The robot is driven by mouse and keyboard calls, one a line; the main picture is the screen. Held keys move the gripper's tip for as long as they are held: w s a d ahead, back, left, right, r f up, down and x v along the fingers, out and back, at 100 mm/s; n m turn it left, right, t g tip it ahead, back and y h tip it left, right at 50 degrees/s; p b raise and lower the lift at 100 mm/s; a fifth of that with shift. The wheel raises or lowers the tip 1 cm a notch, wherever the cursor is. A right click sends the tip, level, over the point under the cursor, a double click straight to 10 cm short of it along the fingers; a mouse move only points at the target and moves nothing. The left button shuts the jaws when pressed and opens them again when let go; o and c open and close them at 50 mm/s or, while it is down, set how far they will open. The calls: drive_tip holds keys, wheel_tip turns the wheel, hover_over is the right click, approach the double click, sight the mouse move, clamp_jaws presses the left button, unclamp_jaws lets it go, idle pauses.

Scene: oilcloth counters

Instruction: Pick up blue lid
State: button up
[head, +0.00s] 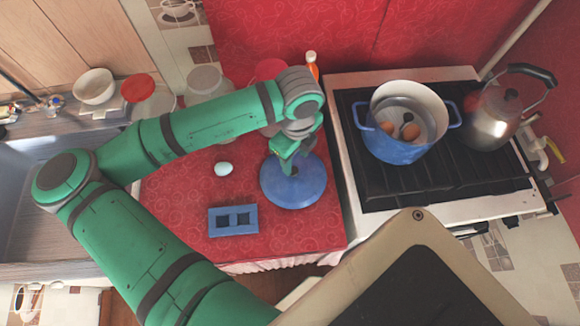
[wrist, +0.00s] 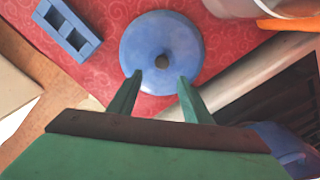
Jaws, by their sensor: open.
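The blue lid (head: 306,189) lies on the red oilcloth counter, just left of the stove. In the wrist view the round lid (wrist: 160,35) shows whole, with a dark knob (wrist: 162,62) near its middle. My gripper (head: 287,166) is over the far part of the lid in the head view and hides some of it. In the wrist view my gripper (wrist: 160,82) is open, its two fingers apart at the lid's near edge, one on each side of the knob's line. Nothing is between the fingers. Whether they touch the lid I cannot tell.
A blue pot (head: 397,150) with brown eggs inside stands on the stove (head: 440,190), beside a metal kettle (head: 490,115). A blue two-hole block (head: 233,229) and a white egg (head: 223,168) lie left of the lid. Red cloth around them is clear.

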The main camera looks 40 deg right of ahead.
sight(293, 170)
drive_tip(key=shift+w+f, duration=0.25)
drive_tip(key=shift+f, duration=1.7)
drive_tip(key=shift+w+f, duration=0.2)
drive_tip(key=shift+f, duration=1.7)
drive_tip(key=shift+c, duration=0.3)
clamp_jaws()
drive_tip(key=shift+d+r, duration=0.1)
drive_tip(key=shift+r, duration=0.05)
